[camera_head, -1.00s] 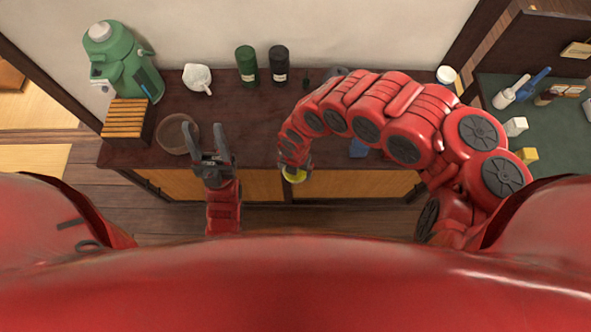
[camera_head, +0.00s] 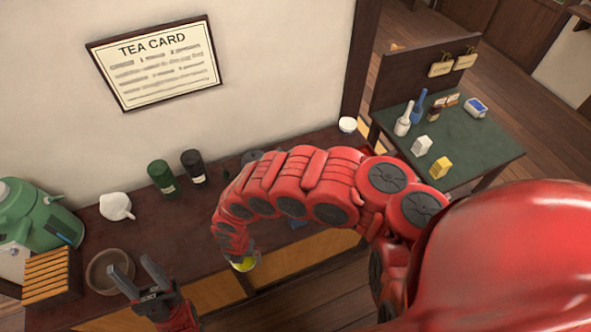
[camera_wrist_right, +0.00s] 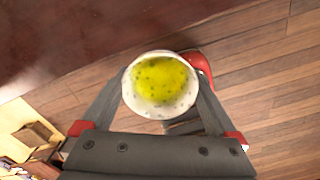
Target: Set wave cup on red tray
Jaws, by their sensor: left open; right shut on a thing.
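My right gripper (camera_head: 241,254) is shut on a cup (camera_head: 243,265) in front of the dark counter. In the right wrist view the cup (camera_wrist_right: 162,85) sits between the two fingers of the right gripper (camera_wrist_right: 162,78). It is whitish and speckled, with yellow-green showing inside its round rim. I cannot make out a wave pattern on it. My left gripper (camera_head: 131,266) is open and empty, near the counter's front edge beside a brown bowl. No red tray can be made out in either current view; my right arm hides part of the counter.
The counter (camera_head: 180,237) holds a green dispenser (camera_head: 38,222), slatted wooden box (camera_head: 46,274), brown bowl (camera_head: 98,270), white pourer (camera_head: 117,206) and two dark canisters (camera_head: 161,178). A green-topped table (camera_head: 465,138) with bottles and small blocks stands at the right.

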